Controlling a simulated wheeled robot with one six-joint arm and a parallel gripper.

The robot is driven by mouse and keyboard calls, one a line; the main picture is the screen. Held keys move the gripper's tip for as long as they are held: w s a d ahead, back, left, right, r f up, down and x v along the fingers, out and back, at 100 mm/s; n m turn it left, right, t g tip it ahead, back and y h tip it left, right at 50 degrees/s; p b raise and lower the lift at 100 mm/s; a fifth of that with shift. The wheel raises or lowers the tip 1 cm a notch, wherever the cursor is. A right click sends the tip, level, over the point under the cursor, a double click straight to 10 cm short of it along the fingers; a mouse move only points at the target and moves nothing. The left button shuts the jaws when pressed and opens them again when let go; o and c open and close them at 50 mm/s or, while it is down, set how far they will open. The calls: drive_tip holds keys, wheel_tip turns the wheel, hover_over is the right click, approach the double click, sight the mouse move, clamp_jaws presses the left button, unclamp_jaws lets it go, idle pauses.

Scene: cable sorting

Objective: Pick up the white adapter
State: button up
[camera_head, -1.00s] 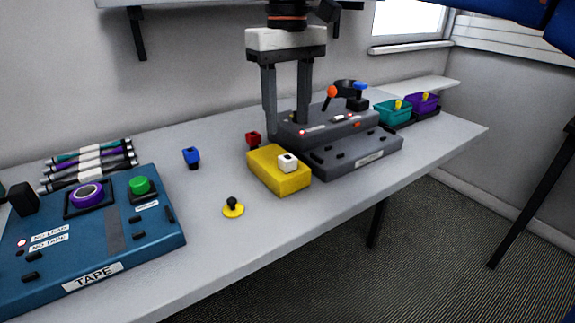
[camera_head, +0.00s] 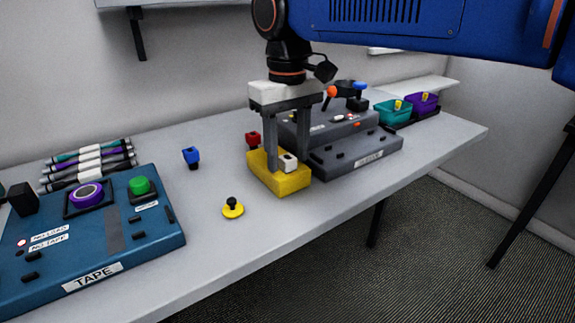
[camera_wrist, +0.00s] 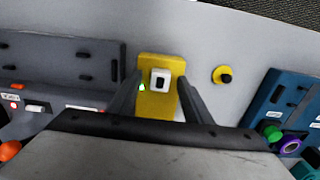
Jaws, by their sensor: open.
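The white adapter (camera_head: 288,162) is a small white block with a dark opening. It sits on top of a yellow block (camera_head: 285,184) on the table. My gripper (camera_head: 287,168) is open, its fingers pointing down over the yellow block, with the adapter at the fingertips. In the wrist view the adapter (camera_wrist: 160,80) lies between the two fingers, slightly beyond their tips in the picture. Whether the fingers touch it cannot be told.
A red adapter (camera_head: 254,139) is close behind the gripper. A grey machine (camera_head: 352,153) stands just right of the yellow block. A blue adapter (camera_head: 191,156), a yellow-based black knob (camera_head: 232,207) and the blue tape machine (camera_head: 150,235) are to the left, with bare table between.

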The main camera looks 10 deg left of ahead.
drive_tip(key=shift+c, duration=0.6)
drive_tip(key=c, duration=1)
